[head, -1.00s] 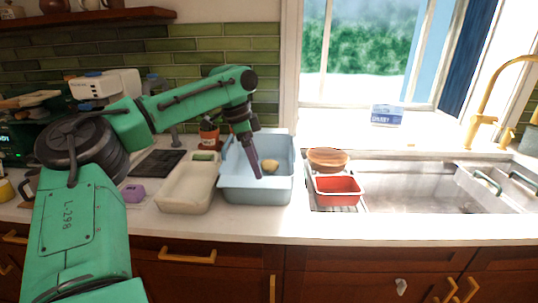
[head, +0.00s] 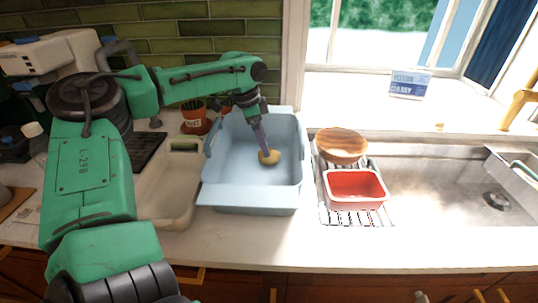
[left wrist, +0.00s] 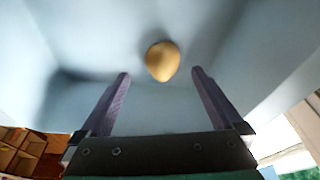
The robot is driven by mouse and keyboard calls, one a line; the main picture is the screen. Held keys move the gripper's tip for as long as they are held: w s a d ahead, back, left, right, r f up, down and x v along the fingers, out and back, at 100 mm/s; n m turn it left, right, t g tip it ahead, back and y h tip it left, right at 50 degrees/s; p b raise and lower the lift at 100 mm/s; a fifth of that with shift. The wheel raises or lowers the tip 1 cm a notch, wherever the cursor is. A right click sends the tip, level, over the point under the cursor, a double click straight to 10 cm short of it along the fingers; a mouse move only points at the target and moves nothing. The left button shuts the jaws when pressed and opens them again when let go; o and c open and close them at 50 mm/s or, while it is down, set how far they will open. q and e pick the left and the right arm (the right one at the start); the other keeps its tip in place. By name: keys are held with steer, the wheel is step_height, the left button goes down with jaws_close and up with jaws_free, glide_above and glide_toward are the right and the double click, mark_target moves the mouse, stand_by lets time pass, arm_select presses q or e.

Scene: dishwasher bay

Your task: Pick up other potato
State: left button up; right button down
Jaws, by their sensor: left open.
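A yellow-brown potato (head: 269,157) lies on the floor of the light blue bin (head: 250,198). My left gripper (head: 262,150) reaches down into the bin, its fingertips close to the potato. In the left wrist view the potato (left wrist: 162,61) sits just beyond the tips, between the lines of the two purple fingers (left wrist: 160,76). The fingers are spread apart with nothing between them. My right gripper does not show in any view.
A cream tray (head: 163,208) stands left of the bin. A red dish (head: 354,188) and a wooden bowl (head: 341,145) sit on a rack to the right, beside the sink (head: 450,185). A potted plant (head: 194,119) stands behind the bin on the left.

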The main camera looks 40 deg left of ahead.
arm_select(q)
steer(key=p+x, duration=0.1)
steer(key=x, duration=0.4)
steer(key=shift+w+f, duration=0.1)
steer(key=shift+f, duration=0.15)
steer(key=shift+w+f, duration=0.1)
steer(key=shift+f, duration=0.1)
steer(key=c, duration=1.5)
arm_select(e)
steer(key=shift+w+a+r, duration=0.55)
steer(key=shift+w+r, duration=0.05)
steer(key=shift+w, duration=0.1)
arm_select(q)
steer(key=shift+r, duration=0.1)
